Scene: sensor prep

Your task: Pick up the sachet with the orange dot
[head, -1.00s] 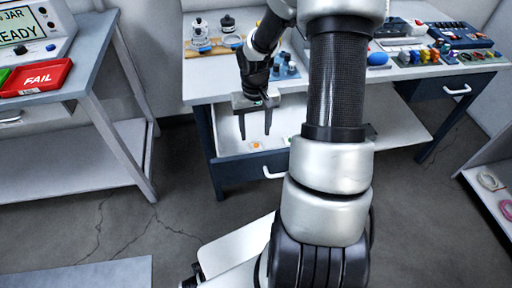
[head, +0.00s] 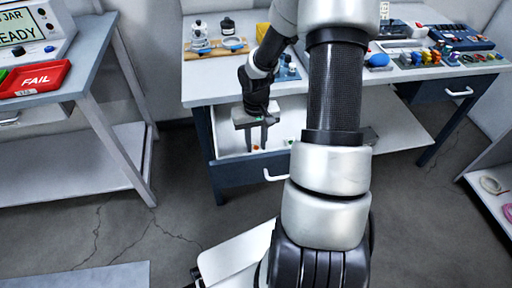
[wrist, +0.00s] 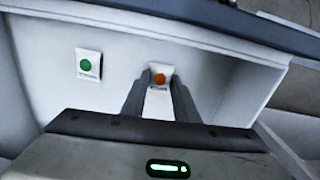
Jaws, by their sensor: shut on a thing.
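The sachet with the orange dot (wrist: 160,79) is small and white, in the open drawer (head: 231,177). My gripper (wrist: 161,86) points down into the drawer and is shut on this sachet, with one finger at each side of it. In the head view, my gripper (head: 256,148) hides most of the sachet. I cannot tell whether the sachet still touches the drawer floor. A second white sachet with a green dot (wrist: 88,65) lies to the left in the wrist view, apart from my fingers.
The drawer's walls stand close around my gripper, under the bench top (head: 215,88). On the bench are a wooden board (head: 215,50) with small containers and a blue rack (head: 287,72). A red FAIL tray (head: 37,79) sits on the left table.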

